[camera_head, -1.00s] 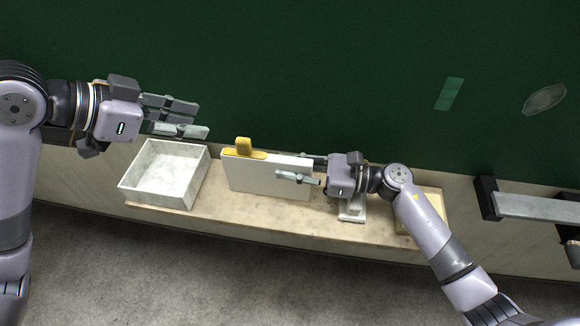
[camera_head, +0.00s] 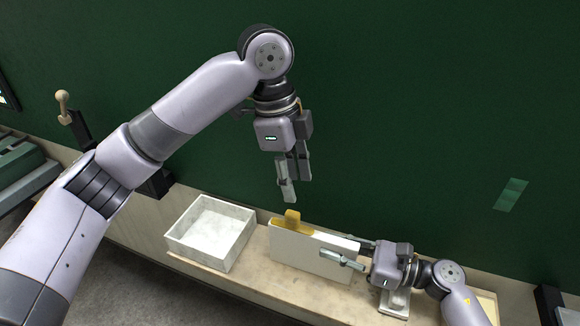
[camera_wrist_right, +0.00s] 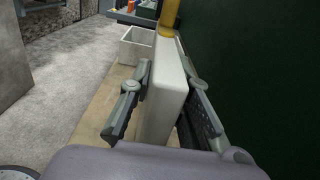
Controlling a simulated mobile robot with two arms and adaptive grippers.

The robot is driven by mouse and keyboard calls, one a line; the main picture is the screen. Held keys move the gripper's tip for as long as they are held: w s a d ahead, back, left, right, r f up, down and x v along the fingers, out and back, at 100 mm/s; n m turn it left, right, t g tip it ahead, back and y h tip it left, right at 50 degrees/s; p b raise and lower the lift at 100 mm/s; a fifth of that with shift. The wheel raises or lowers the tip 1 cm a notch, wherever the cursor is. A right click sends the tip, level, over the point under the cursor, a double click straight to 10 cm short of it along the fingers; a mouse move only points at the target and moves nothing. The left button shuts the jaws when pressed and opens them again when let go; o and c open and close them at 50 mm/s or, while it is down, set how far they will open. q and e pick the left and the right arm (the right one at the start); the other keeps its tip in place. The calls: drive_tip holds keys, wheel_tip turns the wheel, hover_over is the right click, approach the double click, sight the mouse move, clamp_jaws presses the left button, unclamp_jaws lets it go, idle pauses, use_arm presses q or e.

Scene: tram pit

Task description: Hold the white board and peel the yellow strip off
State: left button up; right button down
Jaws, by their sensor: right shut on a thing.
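The white board (camera_head: 310,253) stands on edge on the ledge, its long side facing me. The yellow strip (camera_head: 292,221) lies on the board's top edge near its left end, with a tab sticking up. In the right wrist view the strip (camera_wrist_right: 169,15) stands at the board's far end. My right gripper (camera_head: 352,254) is shut on the right end of the white board, one finger on each face. My left gripper (camera_head: 296,190) is above the strip's tab, fingers pointing down, empty and apart from it. Its fingers look parted.
A white open box (camera_head: 211,232) stands left of the board on the ledge (camera_head: 256,284) and looks empty. The dark green wall (camera_head: 420,120) rises behind. A wooden-knobbed handle (camera_head: 62,97) is at far left. A small pale object (camera_head: 395,303) lies below my right gripper.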

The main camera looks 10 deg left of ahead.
sight(289, 212)
use_arm(q)
drive_tip(key=f, duration=0.3)
drive_tip(key=f+y, duration=0.1)
drive_tip(key=f, duration=0.3)
drive_tip(key=w+f+y, duration=0.1)
drive_tip(key=f, duration=0.2)
drive_tip(key=shift+a+f+m, duration=0.25)
drive_tip(key=shift+a+m, duration=0.1)
drive_tip(key=shift+m, duration=0.05)
drive_tip(key=shift+c, duration=0.5)
clamp_jaws()
idle(0.6)
